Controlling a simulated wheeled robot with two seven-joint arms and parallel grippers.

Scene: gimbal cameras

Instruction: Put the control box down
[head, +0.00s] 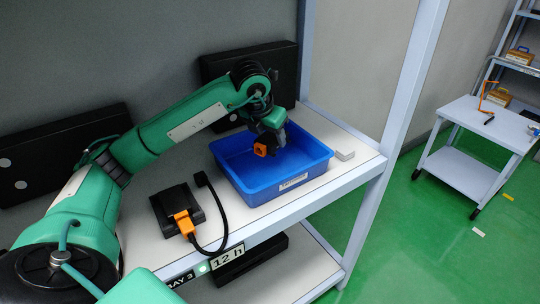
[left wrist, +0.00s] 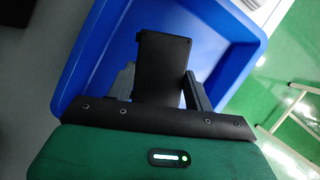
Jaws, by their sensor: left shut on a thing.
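My left gripper (head: 272,138) reaches over the blue bin (head: 312,178) on the shelf. It is shut on a dark box, which I take to be the control box. In the left wrist view the black box (left wrist: 163,66) stands between the two grey fingers, with the blue bin (left wrist: 84,62) behind it. In the head view an orange part (head: 261,150) shows at the gripper's tip, above the bin's inside. The gripper hides most of the box there. I cannot tell whether the box touches the bin floor. My right gripper is not in view.
A black unit (head: 166,207) with an orange plug (head: 183,222) and black cable lies on the shelf (head: 245,222) left of the bin. A shelf post (head: 407,85) stands at the right. A white cart (head: 488,125) is farther off.

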